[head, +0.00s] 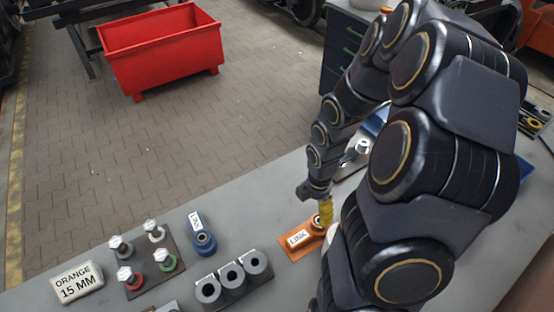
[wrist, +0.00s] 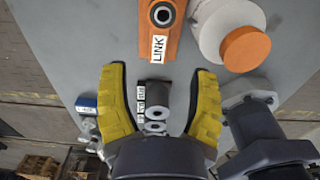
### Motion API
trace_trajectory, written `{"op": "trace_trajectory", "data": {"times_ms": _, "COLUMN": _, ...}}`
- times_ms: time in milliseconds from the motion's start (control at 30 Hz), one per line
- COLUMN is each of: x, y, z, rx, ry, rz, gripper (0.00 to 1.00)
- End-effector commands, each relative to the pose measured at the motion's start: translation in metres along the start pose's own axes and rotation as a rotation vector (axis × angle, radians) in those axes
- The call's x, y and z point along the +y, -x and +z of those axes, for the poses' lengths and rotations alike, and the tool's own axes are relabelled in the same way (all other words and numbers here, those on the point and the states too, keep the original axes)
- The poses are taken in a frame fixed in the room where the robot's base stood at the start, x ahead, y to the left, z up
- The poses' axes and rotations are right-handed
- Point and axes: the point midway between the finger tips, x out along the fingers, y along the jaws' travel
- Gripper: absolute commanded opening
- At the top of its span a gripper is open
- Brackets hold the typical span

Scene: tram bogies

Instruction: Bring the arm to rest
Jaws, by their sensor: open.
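My gripper (wrist: 160,105) has two yellow, ribbed fingers, spread apart with nothing between them. In the head view, a yellow finger (head: 326,210) shows near the orange link (head: 300,238), with the rest of the gripper mostly hidden by my arm. In the wrist view, the orange link (wrist: 172,45) lies on the grey bench beyond the fingertips, its label toward me. A block of grey rings (wrist: 155,100) shows in the gap between the fingers, apart from them and farther off. My arm reaches over the right side of the bench.
The bench (head: 110,235) holds a blue link (head: 202,240), grey rings (head: 232,278), a plate of coloured bolts (head: 140,270) and a sign (head: 76,283) reading "ORANGE 15 MM". An orange-topped white round part (wrist: 245,48) is near the right finger. A red bin (head: 165,55) stands on the floor.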

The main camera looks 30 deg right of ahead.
Motion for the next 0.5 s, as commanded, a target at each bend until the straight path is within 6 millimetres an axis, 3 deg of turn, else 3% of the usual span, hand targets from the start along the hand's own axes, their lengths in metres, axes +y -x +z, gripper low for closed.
{"op": "trace_trajectory", "data": {"times_ms": 267, "x": 0.000, "y": 0.007, "z": -0.003, "rx": -0.011, "ry": -0.036, "rz": -0.005, "gripper": 0.59}}
{"op": "trace_trajectory", "data": {"times_ms": 367, "x": -0.001, "y": 0.027, "z": -0.013, "rx": -0.041, "ry": -0.153, "rz": -0.025, "gripper": 0.59}}
{"op": "trace_trajectory", "data": {"times_ms": 500, "x": -0.012, "y": 0.071, "z": -0.044, "rx": -0.099, "ry": -0.462, "rz": -0.049, "gripper": 0.59}}
